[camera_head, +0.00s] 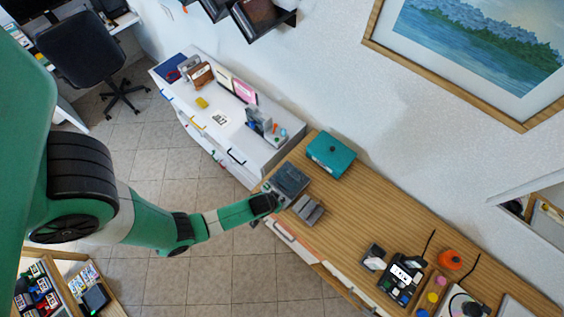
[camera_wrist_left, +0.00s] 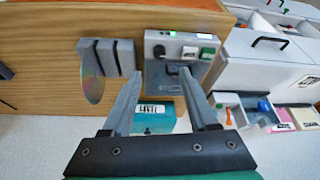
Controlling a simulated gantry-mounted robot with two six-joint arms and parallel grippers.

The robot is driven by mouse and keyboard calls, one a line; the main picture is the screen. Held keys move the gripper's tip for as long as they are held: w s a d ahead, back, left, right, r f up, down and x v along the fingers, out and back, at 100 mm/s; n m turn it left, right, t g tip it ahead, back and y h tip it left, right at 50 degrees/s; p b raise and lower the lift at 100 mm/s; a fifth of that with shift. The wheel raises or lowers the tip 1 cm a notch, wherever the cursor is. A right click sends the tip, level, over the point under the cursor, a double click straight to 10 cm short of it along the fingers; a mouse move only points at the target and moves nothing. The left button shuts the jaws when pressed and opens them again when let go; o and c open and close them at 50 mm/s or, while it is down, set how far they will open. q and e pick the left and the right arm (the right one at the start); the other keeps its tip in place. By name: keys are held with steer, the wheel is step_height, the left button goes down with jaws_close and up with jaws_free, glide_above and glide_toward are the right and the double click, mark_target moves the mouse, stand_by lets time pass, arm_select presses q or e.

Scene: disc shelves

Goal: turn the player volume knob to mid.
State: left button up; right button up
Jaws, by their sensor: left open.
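The player is a grey box at the near left end of the wooden counter; it shows in the head view (camera_head: 290,179) and in the left wrist view (camera_wrist_left: 181,82). The knob's setting is too small to read. My left gripper (camera_head: 268,202) is at the player in the head view. In the wrist view its two fingers (camera_wrist_left: 162,74) are spread and empty in front of the player, with the knob just beyond the tips. Contact cannot be told.
A grey slotted rack (camera_wrist_left: 107,57) with a shiny disc (camera_wrist_left: 92,78) stands next to the player. A teal box (camera_head: 331,154) lies behind it. A white cabinet (camera_head: 240,160) with small items adjoins the wooden counter (camera_head: 370,210). Several devices stand at the counter's far right.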

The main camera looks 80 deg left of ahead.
mark_target(282, 200)
arm_select(q)
steer(key=b+x, duration=0.4)
steer(key=x, duration=0.5)
steer(key=shift+w+a+f, duration=0.1)
steer(key=shift+f, duration=0.1)
jaws_close()
